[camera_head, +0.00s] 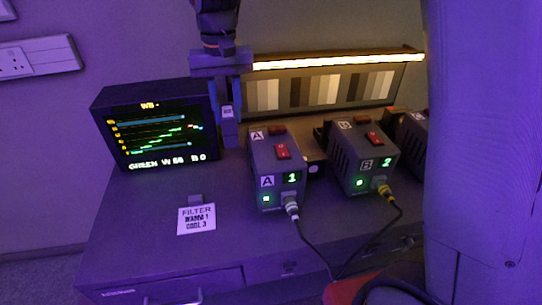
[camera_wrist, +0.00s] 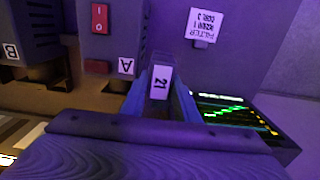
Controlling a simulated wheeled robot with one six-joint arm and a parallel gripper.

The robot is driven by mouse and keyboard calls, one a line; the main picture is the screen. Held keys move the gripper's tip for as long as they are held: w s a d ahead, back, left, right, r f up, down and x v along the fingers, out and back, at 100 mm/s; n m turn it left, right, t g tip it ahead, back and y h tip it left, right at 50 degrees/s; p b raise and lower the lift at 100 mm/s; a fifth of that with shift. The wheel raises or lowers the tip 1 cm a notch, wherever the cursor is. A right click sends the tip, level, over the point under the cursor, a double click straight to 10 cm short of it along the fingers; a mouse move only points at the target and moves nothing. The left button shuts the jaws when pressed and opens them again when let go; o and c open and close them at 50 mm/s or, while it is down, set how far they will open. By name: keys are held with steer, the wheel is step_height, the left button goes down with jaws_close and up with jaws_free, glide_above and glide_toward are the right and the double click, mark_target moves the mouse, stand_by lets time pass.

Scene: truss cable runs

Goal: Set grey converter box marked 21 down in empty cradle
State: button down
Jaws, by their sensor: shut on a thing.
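I cannot make out an empty cradle for certain in either view.
Grey box A (camera_head: 277,170) stands close right of my gripper, with box B (camera_head: 360,158) further right; both have cables. A monitor (camera_head: 155,130) stands left. A FILTER card (camera_head: 197,219) lies in front on the desk (camera_head: 130,235). A lit bar (camera_head: 340,60) runs behind.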

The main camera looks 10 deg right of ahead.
step_height(320, 180, down, 18)
steer(key=p, duration=0.3)
steer(key=shift+r+p, duration=0.25)
steer(key=shift+p, duration=0.05)
steer(key=shift+s, duration=0.1)
steer(key=c, duration=1.6)
jaws_free()
steer(key=shift+f, duration=0.1)
steer(key=shift+c, duration=0.2)
